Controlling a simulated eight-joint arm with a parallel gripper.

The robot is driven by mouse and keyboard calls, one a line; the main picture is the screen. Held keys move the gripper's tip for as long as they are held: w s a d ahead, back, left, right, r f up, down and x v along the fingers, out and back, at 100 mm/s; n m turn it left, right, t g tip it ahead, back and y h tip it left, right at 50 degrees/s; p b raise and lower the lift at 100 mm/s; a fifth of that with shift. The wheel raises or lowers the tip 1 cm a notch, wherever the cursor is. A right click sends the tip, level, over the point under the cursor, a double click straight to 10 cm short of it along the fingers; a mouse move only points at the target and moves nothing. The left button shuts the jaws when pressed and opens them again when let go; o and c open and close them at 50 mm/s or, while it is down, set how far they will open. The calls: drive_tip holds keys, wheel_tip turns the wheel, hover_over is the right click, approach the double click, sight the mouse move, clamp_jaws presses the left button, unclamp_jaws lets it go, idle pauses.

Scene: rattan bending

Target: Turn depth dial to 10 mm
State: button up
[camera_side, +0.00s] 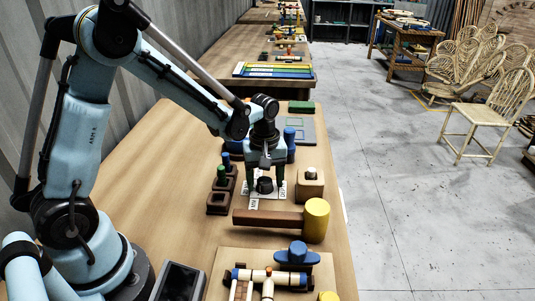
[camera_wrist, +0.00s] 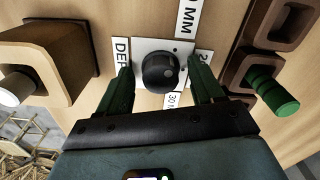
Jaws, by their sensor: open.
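The depth dial (camera_wrist: 160,73) is a round black knob on a white plate (camera_wrist: 147,47). Labels around it in the wrist view read "DEP", a cut-off "0 MM" (camera_wrist: 187,14), a partly hidden "20" and "30 M" (camera_wrist: 174,98). The dial also shows in the side view (camera_side: 265,186), below my gripper (camera_side: 266,172). In the wrist view my gripper (camera_wrist: 159,66) is open, with one green finger on each side of the knob. A gap shows between the fingers and the knob. I cannot make out where the dial points.
A wooden block (camera_side: 310,184) stands right of the dial, and dark sockets with colored pegs (camera_side: 221,180) stand left. A yellow-headed mallet (camera_side: 316,220) lies in front. A wooden board (camera_side: 232,261) with a jig lies nearer. The bench's left part is clear.

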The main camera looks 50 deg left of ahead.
sight(265, 181)
wheel_tip(265, 181, up, 12)
idle(0.6)
drive_tip(key=shift+r, duration=0.1)
drive_tip(key=s+d+m+t, duration=0.2)
drive_tip(key=s+m+t, duration=0.5)
drive_tip(key=s+m, duration=0.3)
drive_tip(key=shift+s+d+r+m, duration=0.25)
drive_tip(key=shift+r+m, duration=0.2)
drive_tip(key=shift+m, duration=0.65)
